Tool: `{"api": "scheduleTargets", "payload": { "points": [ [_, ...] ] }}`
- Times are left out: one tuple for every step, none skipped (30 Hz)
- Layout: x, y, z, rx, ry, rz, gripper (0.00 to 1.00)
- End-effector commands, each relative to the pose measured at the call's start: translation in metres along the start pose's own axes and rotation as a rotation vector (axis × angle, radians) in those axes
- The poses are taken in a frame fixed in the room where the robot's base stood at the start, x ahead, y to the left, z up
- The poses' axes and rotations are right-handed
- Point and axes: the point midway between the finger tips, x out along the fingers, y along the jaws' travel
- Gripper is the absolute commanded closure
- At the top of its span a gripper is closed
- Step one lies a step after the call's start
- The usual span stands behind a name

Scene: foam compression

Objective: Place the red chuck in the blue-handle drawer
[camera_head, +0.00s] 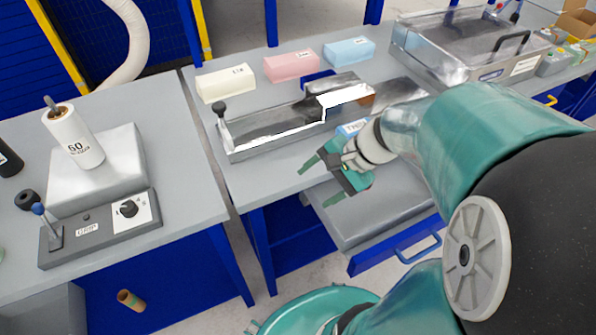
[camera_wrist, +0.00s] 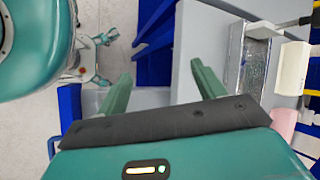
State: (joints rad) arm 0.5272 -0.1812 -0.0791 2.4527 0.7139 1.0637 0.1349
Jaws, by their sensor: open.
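No part clearly recognisable as a red chuck shows; the only reddish piece is a pink labelled block (camera_head: 291,66) at the back of the workbench, which also shows in the wrist view (camera_wrist: 285,122). A drawer with a blue front and blue handle (camera_head: 418,249) is pulled out below the bench's front edge. The visible part of its grey inside is empty; my arm hides its right part. My gripper (camera_head: 316,185) is open and empty, by the bench's front edge and over the drawer's left side in the head view. Its two green fingers stand apart in the wrist view (camera_wrist: 161,70).
A metal fixture (camera_head: 270,130) with a black-knobbed lever lies on the bench behind my gripper. A white block (camera_head: 225,84) and a blue block (camera_head: 349,50) flank the pink one. A clear-walled tray (camera_head: 455,70) stands back right. A grip-test device (camera_head: 95,215) occupies the left table.

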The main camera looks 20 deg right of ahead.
Motion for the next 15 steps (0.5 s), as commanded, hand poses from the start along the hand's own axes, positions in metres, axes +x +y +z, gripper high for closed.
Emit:
{"api": "scheduleTargets", "payload": {
  "points": [
    [-0.003,-0.006,0.018,-0.142,0.034,0.052,0.31],
    [-0.004,-0.007,0.027,-0.225,0.056,0.085,0.31],
    [-0.008,-0.009,0.037,-0.333,0.088,0.126,0.31],
    [-0.01,-0.01,0.045,-0.413,0.112,0.154,0.31],
    [-0.013,-0.012,0.052,-0.495,0.139,0.182,0.31],
    [-0.018,-0.014,0.061,-0.604,0.175,0.216,0.31],
    [-0.022,-0.016,0.068,-0.684,0.204,0.239,0.31],
    [-0.026,-0.018,0.074,-0.763,0.234,0.26,0.31],
    [-0.032,-0.021,0.082,-0.863,0.274,0.286,0.31],
    [-0.036,-0.023,0.087,-0.932,0.304,0.302,0.31],
    [-0.04,-0.025,0.092,-0.996,0.333,0.316,0.31],
    [-0.046,-0.028,0.097,-1.071,0.367,0.332,0.31],
    [-0.049,-0.03,0.101,-1.119,0.389,0.342,0.31],
    [-0.052,-0.031,0.104,-1.159,0.41,0.35,0.31],
    [-0.056,-0.033,0.107,-1.202,0.433,0.358,0.31]
  ]
}}
